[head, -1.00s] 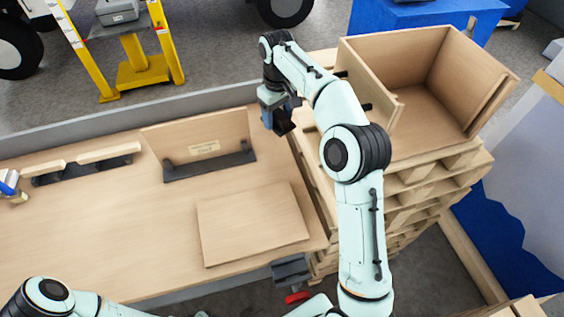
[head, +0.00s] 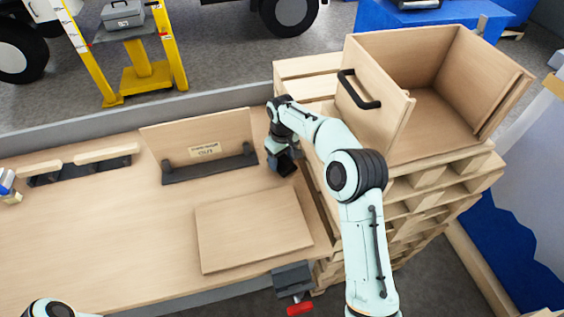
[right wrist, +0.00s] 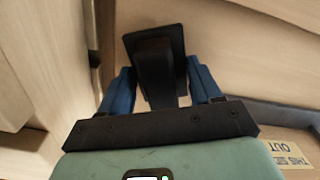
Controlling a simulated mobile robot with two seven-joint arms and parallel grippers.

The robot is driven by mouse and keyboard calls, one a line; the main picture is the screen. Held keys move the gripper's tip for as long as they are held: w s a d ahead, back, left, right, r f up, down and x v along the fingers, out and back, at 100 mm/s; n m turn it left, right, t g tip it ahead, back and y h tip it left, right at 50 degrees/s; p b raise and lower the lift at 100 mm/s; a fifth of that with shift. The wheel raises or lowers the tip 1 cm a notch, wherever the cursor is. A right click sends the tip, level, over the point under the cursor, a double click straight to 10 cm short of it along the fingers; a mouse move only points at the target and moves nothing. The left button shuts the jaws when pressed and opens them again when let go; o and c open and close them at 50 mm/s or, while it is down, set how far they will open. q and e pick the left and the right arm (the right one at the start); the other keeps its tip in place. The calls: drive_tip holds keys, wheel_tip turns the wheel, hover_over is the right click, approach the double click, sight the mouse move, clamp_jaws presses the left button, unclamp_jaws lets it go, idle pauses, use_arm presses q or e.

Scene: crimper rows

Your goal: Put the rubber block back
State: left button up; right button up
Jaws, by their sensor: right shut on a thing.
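My right gripper (head: 279,150) points down over the right end of the workbench (head: 110,225). It is shut on a black block, the rubber block (head: 284,163), which hangs below the fingers in the head view. In the right wrist view the black block (right wrist: 155,70), a flat plate with a narrower raised part, sits between the two blue fingers of the gripper (right wrist: 158,88). I cannot tell from the head view whether the block touches the bench. My left gripper is out of the picture; only a bit of my left arm shows at the lower left.
An upright board (head: 205,135) with an OUT label stands behind a black rail (head: 210,168). A flat wooden panel (head: 253,228) lies in front. An open wooden crate (head: 435,120) with a black-handled side stands on pallets at right. A red-handled vise (head: 293,279) sits at the bench's front edge.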

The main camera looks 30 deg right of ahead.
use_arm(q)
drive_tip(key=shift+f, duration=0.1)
use_arm(e)
drive_tip(key=shift+f, duration=0.65)
drive_tip(key=shift+f, duration=0.2)
drive_tip(key=o, duration=1)
wheel_tip(320, 180, up, 12)
drive_tip(key=shift+r+p, duration=0.2)
drive_tip(key=shift+p, duration=0.8)
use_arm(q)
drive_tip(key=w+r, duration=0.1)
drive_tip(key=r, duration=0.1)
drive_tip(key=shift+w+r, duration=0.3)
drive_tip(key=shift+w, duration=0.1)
